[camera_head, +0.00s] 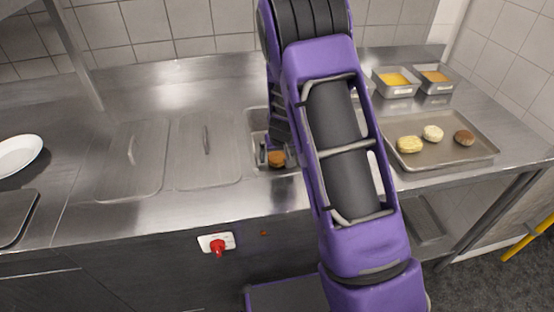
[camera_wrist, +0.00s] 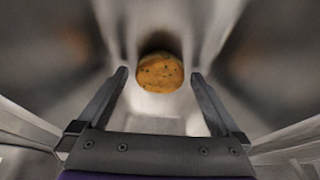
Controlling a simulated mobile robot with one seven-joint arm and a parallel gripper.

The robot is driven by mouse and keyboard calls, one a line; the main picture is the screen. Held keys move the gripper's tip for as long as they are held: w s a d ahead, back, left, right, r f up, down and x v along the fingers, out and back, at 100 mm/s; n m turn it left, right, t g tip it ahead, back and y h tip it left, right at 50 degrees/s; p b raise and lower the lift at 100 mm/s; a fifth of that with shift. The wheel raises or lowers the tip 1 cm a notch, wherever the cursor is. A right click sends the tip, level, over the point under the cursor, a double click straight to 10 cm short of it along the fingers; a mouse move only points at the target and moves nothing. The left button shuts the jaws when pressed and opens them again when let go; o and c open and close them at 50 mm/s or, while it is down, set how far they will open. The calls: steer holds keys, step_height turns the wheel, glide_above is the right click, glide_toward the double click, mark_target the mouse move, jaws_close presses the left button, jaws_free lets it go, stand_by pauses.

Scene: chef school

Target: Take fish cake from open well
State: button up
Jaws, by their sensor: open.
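The fish cake (camera_wrist: 160,72) is a round, golden-brown cake with dark specks. In the wrist view it lies at the bottom of the metal well, just beyond and between my fingertips. In the head view the fish cake (camera_head: 277,158) shows inside the open well (camera_head: 258,126), left of my arm. My gripper (camera_wrist: 160,76) is open and empty, reaching down into the well with a finger on either side of the cake's line. I cannot tell how much depth is left between fingertips and cake. My arm hides the right part of the well in the head view.
Two lidded wells (camera_head: 206,150) lie left of the open one. A tray (camera_head: 440,158) with several food pieces and two small pans (camera_head: 396,84) stand at right. A white plate (camera_head: 18,154) is at far left. A red knob (camera_head: 217,248) sits on the counter front.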

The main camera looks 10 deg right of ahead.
steer(key=c, duration=1.3)
